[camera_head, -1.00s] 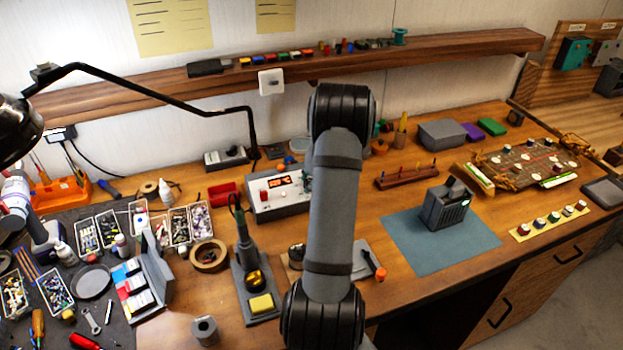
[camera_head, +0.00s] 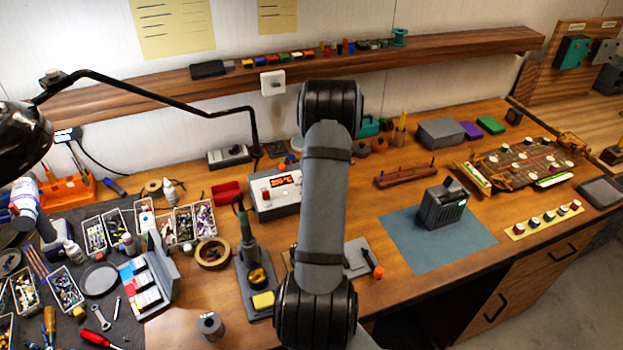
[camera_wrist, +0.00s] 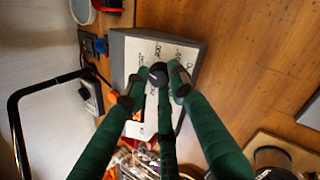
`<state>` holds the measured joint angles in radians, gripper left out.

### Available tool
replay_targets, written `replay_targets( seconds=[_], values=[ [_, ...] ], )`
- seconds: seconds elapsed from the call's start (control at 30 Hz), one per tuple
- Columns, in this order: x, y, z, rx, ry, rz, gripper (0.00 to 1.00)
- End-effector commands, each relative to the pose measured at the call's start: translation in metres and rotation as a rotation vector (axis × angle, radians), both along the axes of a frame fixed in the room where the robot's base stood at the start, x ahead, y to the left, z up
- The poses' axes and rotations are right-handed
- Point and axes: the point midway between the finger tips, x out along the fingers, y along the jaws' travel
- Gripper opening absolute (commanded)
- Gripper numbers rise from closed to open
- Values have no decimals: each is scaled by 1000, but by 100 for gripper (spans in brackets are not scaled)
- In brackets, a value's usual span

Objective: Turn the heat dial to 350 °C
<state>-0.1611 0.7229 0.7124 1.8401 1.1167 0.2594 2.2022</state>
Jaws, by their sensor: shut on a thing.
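The soldering station (camera_head: 275,206) is a light box with a red switch and a lit orange display (camera_head: 285,181) whose digits I cannot read. Its right side is hidden behind my arm in the head view. In the wrist view its pale front panel (camera_wrist: 143,47), with small printed marks, lies under my fingers. The dark heat dial (camera_wrist: 158,72) shows between the fingertips. My gripper (camera_wrist: 156,86), with green fingers, is shut around the dial. The dial's exact setting cannot be read. My gripper is hidden in the head view.
The soldering iron in its stand (camera_head: 251,270) is in front of the station. A red tray (camera_head: 226,194) and a tape roll (camera_head: 212,253) are to its left. A black lamp arm (camera_head: 170,98) reaches over the back. A blue mat (camera_head: 465,247) is at right.

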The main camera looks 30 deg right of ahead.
Motion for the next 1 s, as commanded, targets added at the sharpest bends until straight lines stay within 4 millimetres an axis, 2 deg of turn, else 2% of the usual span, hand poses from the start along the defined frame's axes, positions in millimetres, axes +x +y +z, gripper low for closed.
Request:
replay_targets(
  seconds=[0.47,0.5,0.8,1.0],
  values=[
    [1,-1,1,2,-3,-13,0],
    [1,-1,1,2,-3,-13,26],
    [0,-1,0,4,-1,-12,43],
    [0,0,0,4,-1,-12,43]
  ],
)
